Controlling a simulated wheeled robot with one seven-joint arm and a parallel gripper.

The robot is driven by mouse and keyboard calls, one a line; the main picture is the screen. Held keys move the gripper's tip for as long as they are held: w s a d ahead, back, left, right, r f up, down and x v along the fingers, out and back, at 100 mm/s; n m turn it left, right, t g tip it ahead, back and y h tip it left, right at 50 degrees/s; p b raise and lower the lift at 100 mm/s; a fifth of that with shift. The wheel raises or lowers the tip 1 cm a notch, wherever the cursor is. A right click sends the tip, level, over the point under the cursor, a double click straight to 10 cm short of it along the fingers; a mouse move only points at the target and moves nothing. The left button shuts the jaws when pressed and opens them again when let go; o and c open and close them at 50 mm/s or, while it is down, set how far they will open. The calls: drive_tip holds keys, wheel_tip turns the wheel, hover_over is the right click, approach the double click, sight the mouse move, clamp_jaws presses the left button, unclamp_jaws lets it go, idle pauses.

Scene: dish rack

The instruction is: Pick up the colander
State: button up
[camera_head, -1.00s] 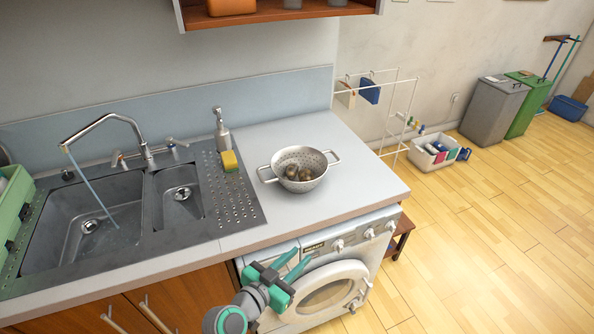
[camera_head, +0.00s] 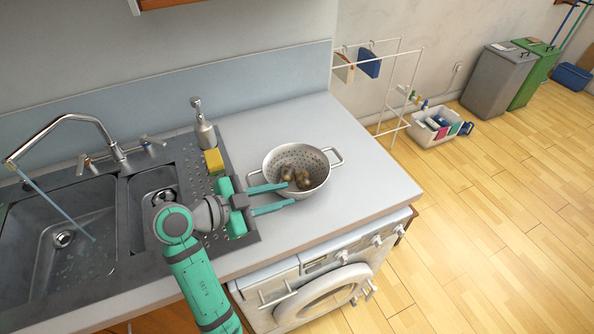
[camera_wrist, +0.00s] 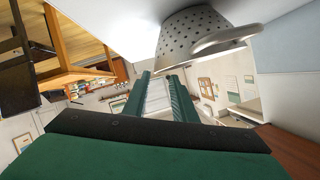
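The colander (camera_head: 318,169) is a light metal bowl with holes and two loop handles, upright on the counter right of the sink. Several brown round items (camera_head: 297,176) lie inside it. My gripper (camera_head: 288,195) is open, its two teal fingers apart and pointing right at the colander's left side. In the head view the fingers overlap the area of its left handle; contact cannot be told. In the wrist view the colander (camera_wrist: 190,38) and its near handle (camera_wrist: 212,46) lie above the fingertips (camera_wrist: 160,78), and nothing shows between the fingers.
A yellow sponge (camera_head: 213,161) and a soap dispenser (camera_head: 203,128) stand left of the colander, by the sink (camera_head: 62,225) with its faucet (camera_head: 65,122). The counter (camera_head: 372,182) is clear right of the colander. A washing machine (camera_head: 330,285) is below. A wire rack (camera_head: 408,85) stands beyond the counter's end.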

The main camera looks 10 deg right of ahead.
drive_tip(key=shift+s+d+x, duration=0.1)
drive_tip(key=shift+s+x, duration=0.05)
drive_tip(key=shift+x, duration=2.05)
drive_tip(key=shift+s+d+x, duration=0.1)
drive_tip(key=shift+s+x, duration=0.05)
drive_tip(key=shift+x, duration=2.05)
drive_tip(key=shift+r, duration=0.2)
clamp_jaws()
